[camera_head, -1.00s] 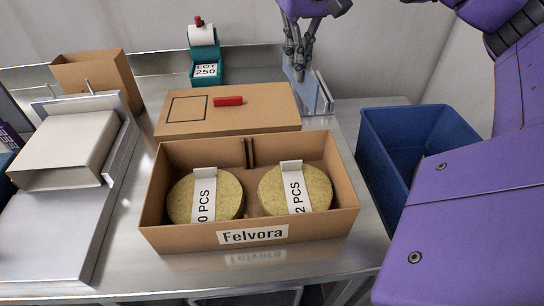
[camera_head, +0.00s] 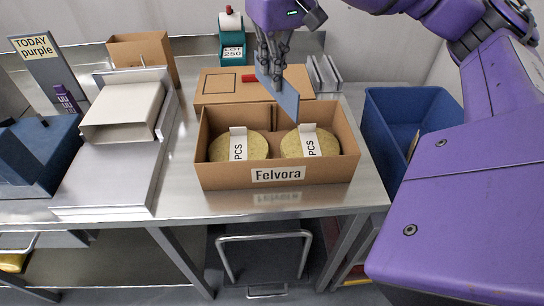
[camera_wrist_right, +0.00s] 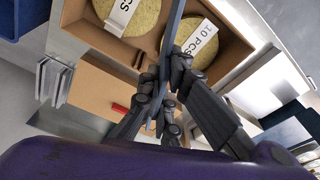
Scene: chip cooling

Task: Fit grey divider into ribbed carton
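The grey divider (camera_head: 281,95) is a thin blue-grey panel. My right gripper (camera_head: 271,62) is shut on its upper edge and holds it tilted above the back of the open carton. The brown carton (camera_head: 276,176), labelled Felvora, stands on the steel table with two round yellowish chip stacks, left (camera_head: 222,148) and right (camera_head: 290,146), each with a white paper band. The right wrist view shows the divider (camera_wrist_right: 172,30) edge-on between the fingers (camera_wrist_right: 163,80), over the carton between the two stacks. My left gripper is not in view.
A closed brown box (camera_head: 215,84) with a red marker lies behind the carton. A metal rack (camera_head: 324,74) stands at the back right, and a blue bin (camera_head: 405,105) is to the right. A metal stand with a white sleeve (camera_head: 125,108) is on the left.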

